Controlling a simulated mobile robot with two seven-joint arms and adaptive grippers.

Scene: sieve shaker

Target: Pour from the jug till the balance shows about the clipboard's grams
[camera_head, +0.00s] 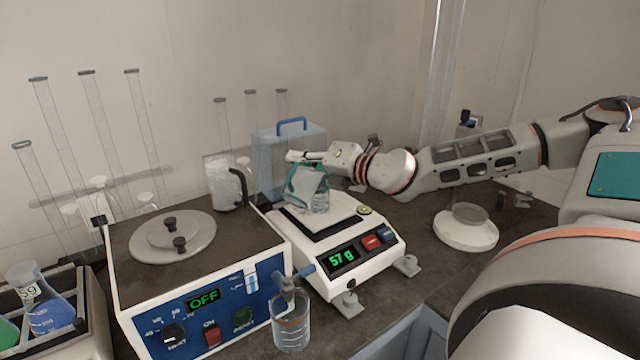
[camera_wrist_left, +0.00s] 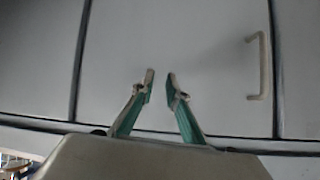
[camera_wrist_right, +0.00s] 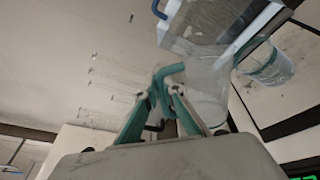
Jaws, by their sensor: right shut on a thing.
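The balance (camera_head: 372,258) stands mid-bench and its green display (camera_head: 342,258) reads 57 g. My right gripper (camera_head: 307,172) is above its pan, shut on a clear jug. The jug shows beside the fingers in the right wrist view (camera_wrist_right: 206,88); its exact tilt is hard to tell. A clear beaker (camera_wrist_right: 268,66) is close by the jug in that view, and the jug and fingers partly cover the pan area in the head view. My left gripper (camera_wrist_left: 160,78) is open and empty in front of grey drawer fronts. I cannot make out a clipboard.
A pale blue box with a blue handle (camera_head: 268,152) stands behind the balance. The heater box (camera_head: 130,290) is to the left, reading OFF. A white-bodied jug with black handle (camera_head: 222,188) and a front beaker (camera_head: 291,328) stand near it. A round white stand (camera_head: 466,236) is right.

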